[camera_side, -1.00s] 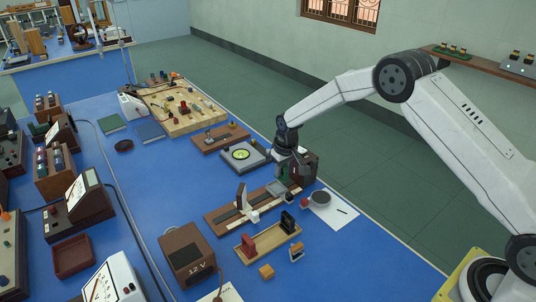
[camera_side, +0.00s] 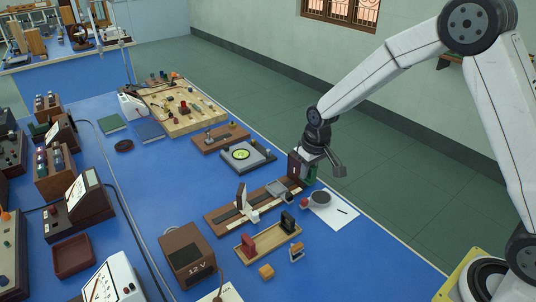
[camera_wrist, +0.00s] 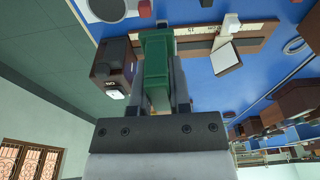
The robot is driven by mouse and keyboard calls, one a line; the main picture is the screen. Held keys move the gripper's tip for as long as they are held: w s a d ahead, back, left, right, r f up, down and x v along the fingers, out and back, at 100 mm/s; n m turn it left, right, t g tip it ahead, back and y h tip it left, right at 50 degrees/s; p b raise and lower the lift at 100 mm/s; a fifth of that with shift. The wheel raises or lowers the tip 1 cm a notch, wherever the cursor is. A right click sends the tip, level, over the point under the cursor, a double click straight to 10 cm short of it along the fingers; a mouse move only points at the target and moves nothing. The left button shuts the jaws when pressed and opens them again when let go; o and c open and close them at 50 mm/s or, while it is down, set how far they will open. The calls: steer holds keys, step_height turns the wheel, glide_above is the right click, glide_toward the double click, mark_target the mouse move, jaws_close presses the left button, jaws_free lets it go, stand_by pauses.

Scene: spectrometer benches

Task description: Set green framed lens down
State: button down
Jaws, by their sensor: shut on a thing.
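The green framed lens (camera_wrist: 156,62) is held upright between the jaws of my gripper (camera_wrist: 160,95) in the wrist view. In the side view the lens (camera_side: 312,175) is a small green patch, partly hidden by my gripper (camera_side: 313,165). My gripper is shut on it, near the right end of the optical bench (camera_side: 224,219). I cannot tell whether the lens touches anything below.
A dark brown box (camera_side: 295,166) stands close left of my gripper; it also shows in the wrist view (camera_wrist: 106,58). A white screen (camera_side: 242,193) stands on the bench. A white sheet (camera_side: 338,218) with a round grey object (camera_side: 321,197) lies to the right. A 12 V box (camera_side: 187,254) is in front.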

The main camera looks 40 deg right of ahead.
steer(key=shift+s+r, duration=0.15)
steer(key=shift+s, duration=0.25)
stand_by(0.4)
steer(key=shift+s+a, duration=0.35)
steer(key=shift+a, duration=0.15)
steer(key=s+a+f, duration=0.2)
steer(key=s+a, duration=0.7)
steer(key=s, duration=0.4)
glide_above(269, 240)
steer(key=f, duration=0.8)
steer(key=shift+s+d+f, duration=0.1)
steer(key=shift+s+d, duration=0.1)
steer(key=shift+s, duration=0.2)
steer(key=shift+w+a+f, duration=0.1)
steer(key=shift+w+f, duration=0.25)
steer(key=shift+f, duration=0.1)
